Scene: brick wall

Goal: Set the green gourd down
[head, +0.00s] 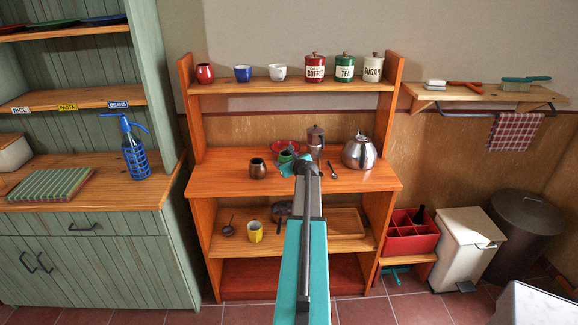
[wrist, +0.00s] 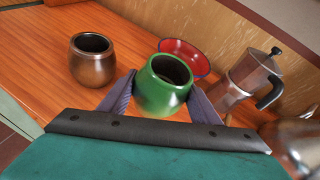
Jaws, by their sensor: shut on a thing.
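The green gourd (wrist: 162,92) is a round, open-topped cup, held between the two fingers of my gripper (wrist: 163,100) in the wrist view. It stays roughly upright, just over or on the wooden counter (wrist: 35,45); I cannot tell whether its base touches. In the head view, a small part of the green gourd (head: 285,156) shows beyond my arm, by my gripper (head: 287,164). A brown gourd (wrist: 92,58) stands on the counter to its left, apart from it, and also shows in the head view (head: 257,168). A red dish (wrist: 186,52) is right behind the green gourd.
A moka pot (wrist: 250,80) stands close on the right, with a steel kettle (head: 359,152) beyond it. A spoon (head: 332,170) lies between them and my arm. The counter's left part (head: 215,178) is clear. An upper shelf (head: 290,87) holds cups and canisters.

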